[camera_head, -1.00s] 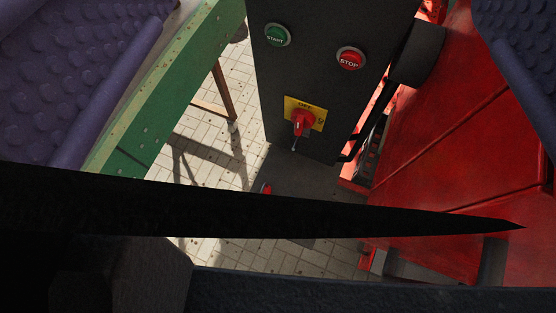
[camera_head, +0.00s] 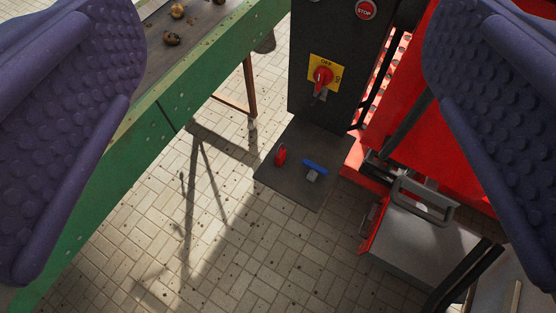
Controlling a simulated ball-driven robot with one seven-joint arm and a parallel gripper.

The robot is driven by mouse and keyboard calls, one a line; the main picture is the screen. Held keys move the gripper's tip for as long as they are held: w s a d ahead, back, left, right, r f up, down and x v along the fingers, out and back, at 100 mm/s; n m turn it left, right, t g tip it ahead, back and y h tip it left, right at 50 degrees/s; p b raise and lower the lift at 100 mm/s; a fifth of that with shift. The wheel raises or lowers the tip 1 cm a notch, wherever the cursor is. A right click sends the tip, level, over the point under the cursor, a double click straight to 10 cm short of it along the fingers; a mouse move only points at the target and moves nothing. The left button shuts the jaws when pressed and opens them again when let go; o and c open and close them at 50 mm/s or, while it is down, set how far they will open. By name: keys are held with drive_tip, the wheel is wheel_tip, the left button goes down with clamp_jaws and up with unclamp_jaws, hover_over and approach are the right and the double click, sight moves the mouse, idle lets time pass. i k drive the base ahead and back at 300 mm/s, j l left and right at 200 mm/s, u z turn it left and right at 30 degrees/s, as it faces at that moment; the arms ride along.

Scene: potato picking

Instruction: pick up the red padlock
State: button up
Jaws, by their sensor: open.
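The red padlock (camera_head: 280,154) lies on a small dark shelf plate (camera_head: 296,192) below the control panel, left of a blue-topped item (camera_head: 314,168). My gripper (camera_head: 285,165) shows as two purple, bumpy fingers at the left and right picture edges, wide apart, with nothing between them up close. The padlock is seen in the gap between the fingers, farther off and apart from both. Its finer details are too small to tell.
The dark control panel (camera_head: 305,105) has a red switch on a yellow plate (camera_head: 325,75) and a stop button (camera_head: 366,9). A green conveyor frame (camera_head: 75,220) runs along the left, with potatoes (camera_head: 172,39) on its belt. Red machinery (camera_head: 430,140) and a grey box (camera_head: 420,240) stand right. Tiled floor (camera_head: 220,250) is open below.

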sight(280, 158)
drive_tip(key=i+j+z, duration=0.15)
drive_tip(key=i+j, duration=0.3)
drive_tip(key=i+j+z, duration=0.15)
drive_tip(key=i+j, duration=0.25)
drive_tip(key=i+j+z, duration=0.1)
drive_tip(key=i+j, duration=0.3)
drive_tip(key=j, duration=0.2)
drive_tip(key=i+j+z, duration=0.15)
drive_tip(key=i+j, duration=0.2)
drive_tip(key=j, duration=0.2)
